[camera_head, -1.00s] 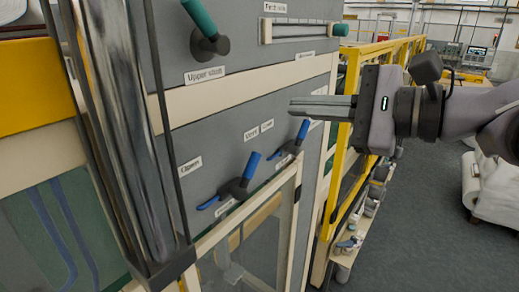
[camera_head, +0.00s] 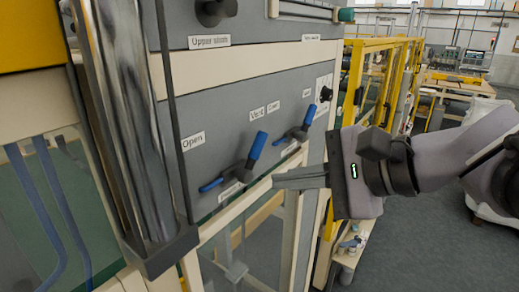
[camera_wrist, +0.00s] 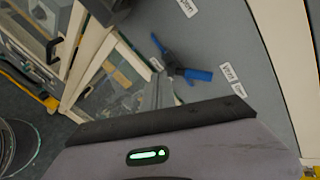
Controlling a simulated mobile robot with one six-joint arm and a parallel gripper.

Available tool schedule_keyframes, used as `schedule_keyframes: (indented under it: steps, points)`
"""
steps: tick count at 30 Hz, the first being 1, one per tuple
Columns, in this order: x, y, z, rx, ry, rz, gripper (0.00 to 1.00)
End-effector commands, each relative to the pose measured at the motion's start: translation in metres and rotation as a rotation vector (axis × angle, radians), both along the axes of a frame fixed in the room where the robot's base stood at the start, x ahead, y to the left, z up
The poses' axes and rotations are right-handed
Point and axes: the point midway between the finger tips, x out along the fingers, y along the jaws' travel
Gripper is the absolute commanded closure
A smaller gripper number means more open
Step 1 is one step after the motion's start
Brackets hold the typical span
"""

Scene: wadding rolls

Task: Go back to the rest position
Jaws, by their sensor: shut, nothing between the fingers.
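My gripper (camera_head: 277,181) is in the head view, right of centre, with its fingers together and pointing left toward the grey machine panel (camera_head: 240,108). It is empty. The fingertips appear in front of the top of the pale-framed glass door, just below the blue-handled levers; I cannot tell how far from the panel they are. In the wrist view, the closed fingers (camera_wrist: 158,92) point up toward the panel, and a blue lever (camera_wrist: 192,74) shows just beyond them.
One blue lever (camera_head: 255,148) sits near the "Open" label, another (camera_head: 306,118) to its right. A shiny metal column (camera_head: 125,120) stands at left. Yellow framing (camera_head: 355,80) and a white roll (camera_head: 482,205) are at right. Grey floor (camera_head: 420,240) is open below my arm.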

Motion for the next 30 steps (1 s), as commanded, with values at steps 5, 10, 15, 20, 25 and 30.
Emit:
schedule_keyframes:
  steps: [5, 10, 15, 20, 25, 30]
  points:
    - [0.0, 0.0, 0.0, -0.001, 0.0, 0.001, 1.0]
    - [-0.004, 0.002, -0.015, -0.027, 0.003, 0.007, 1.0]
    - [-0.049, 0.005, -0.156, -0.325, -0.001, 0.085, 1.0]
    - [-0.099, -0.018, -0.302, -0.718, -0.076, 0.221, 1.0]
    - [-0.124, -0.043, -0.381, -0.997, -0.181, 0.342, 1.0]
    - [-0.127, -0.049, -0.389, -1.057, -0.21, 0.371, 1.0]
